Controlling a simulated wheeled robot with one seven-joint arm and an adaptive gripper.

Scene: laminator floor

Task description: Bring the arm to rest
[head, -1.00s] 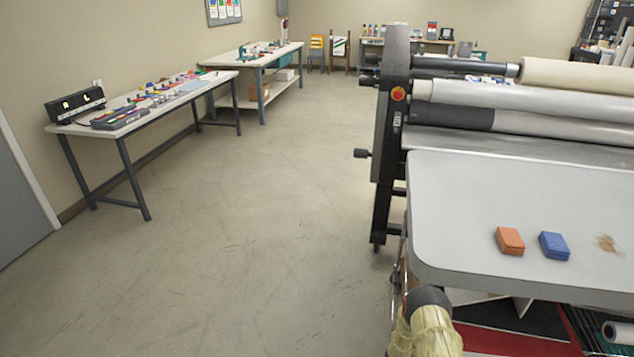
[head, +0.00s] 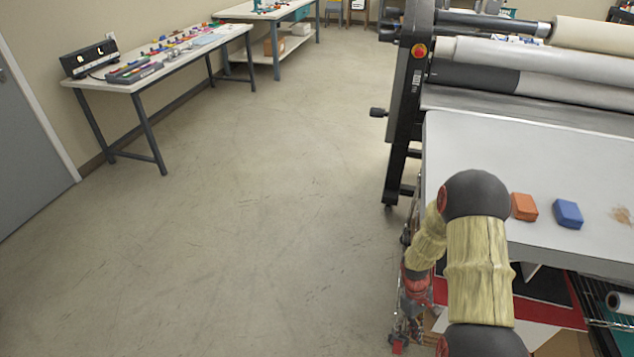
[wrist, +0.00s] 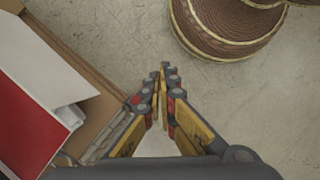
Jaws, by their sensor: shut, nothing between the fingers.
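My gripper (wrist: 162,98) shows in the wrist view with its yellow-edged fingers together and nothing between them. It points down over the bare floor, beside a cardboard box (wrist: 108,108). In the head view my arm, in a pale yellow sleeve with dark joints, is folded in front of the laminator table (head: 555,150) at the lower right. The far end of the arm hangs low beside the table's left edge, and the gripper's fingers cannot be made out clearly there.
An orange block (head: 524,206) and a blue block (head: 568,213) lie on the laminator table. A red-and-white item (wrist: 40,100) lies at the box, and a round woven-looking object (wrist: 225,25) is close by. A workbench (head: 160,70) stands left; the middle floor (head: 270,200) is clear.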

